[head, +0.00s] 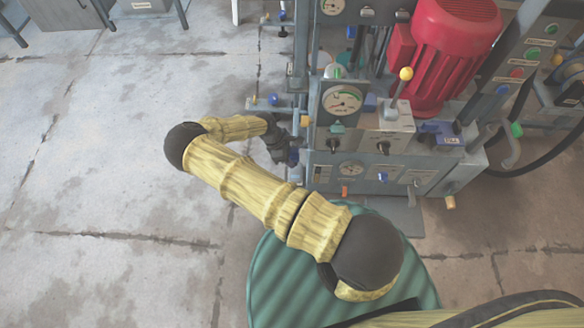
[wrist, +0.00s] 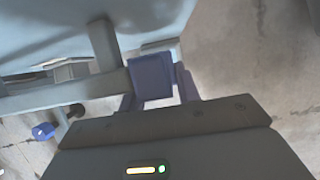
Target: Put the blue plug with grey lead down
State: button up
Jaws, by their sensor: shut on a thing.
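In the wrist view my gripper (wrist: 155,82) is shut on the blue plug (wrist: 152,74), a dark blue block held between its fingers. The plug is in front of a grey bar and grey frame parts of the machine; I cannot tell whether it touches them. In the head view my gripper (head: 290,154) is at the left side of the machine, low, beside its grey posts. The plug is too small and too much hidden there to make out clearly. I cannot make out the grey lead in either view.
The grey press machine (head: 335,172) carries gauges, knobs, a yellow-tipped lever (head: 404,80) and a red motor (head: 450,55). Another blue fitting (wrist: 43,130) shows at lower left in the wrist view. A grey cabinet (head: 62,14) stands far left. Concrete floor left of the machine is clear.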

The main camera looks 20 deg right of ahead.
jog(key=shift+f+b, duration=0.35)
jog(key=shift+f, duration=0.7)
notch_tip(320, 180, down, 5)
jog(key=b, duration=0.3)
jog(key=shift+r, duration=0.2)
jog(key=shift+d+f, duration=0.2)
jog(key=shift+f, duration=0.05)
jog(key=shift+d+r+b, duration=0.1)
jog(key=shift+d+b, duration=0.1)
jog(key=shift+b, duration=0.1)
jog(key=o, duration=1.1)
jog(key=shift+r, duration=0.1)
